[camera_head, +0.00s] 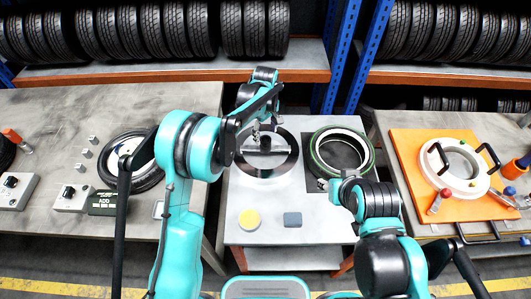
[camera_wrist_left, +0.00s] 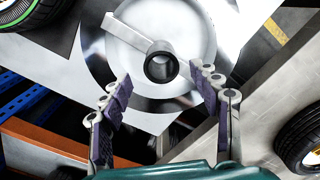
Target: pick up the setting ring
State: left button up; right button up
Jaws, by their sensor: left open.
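A shiny metal ring (camera_head: 290,164) with a central hub lies on the middle table, and I take it as the setting ring. In the left wrist view the ring (camera_wrist_left: 95,62) surrounds a pale disc (camera_wrist_left: 125,20) with a dark-bored hub (camera_wrist_left: 161,67) and a flat bar. My left gripper (camera_head: 262,133) is above the ring's hub, open and empty. In the left wrist view its fingers (camera_wrist_left: 163,76) are apart on either side of the hub, not gripping it. My right gripper (camera_head: 328,184) is near the green-rimmed tyre, its fingers mostly hidden by the wrist.
A green-rimmed tyre (camera_head: 318,164) lies right of the ring. A yellow disc (camera_head: 249,219) and grey block (camera_head: 292,219) are in front. A white ring with black handles (camera_head: 455,172) sits on an orange board (camera_head: 408,150) at right. A tyre (camera_head: 150,181) lies on the left table.

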aim_at(265, 148)
pick_arm(q)
notch_tip(265, 148, down, 4)
jog(key=shift+s+f+b, duration=0.15)
jog(key=shift+f+b, duration=0.05)
jog(key=shift+b, duration=0.2)
jog(key=shift+r, duration=0.1)
grip_shut()
jog(key=shift+r, duration=0.15)
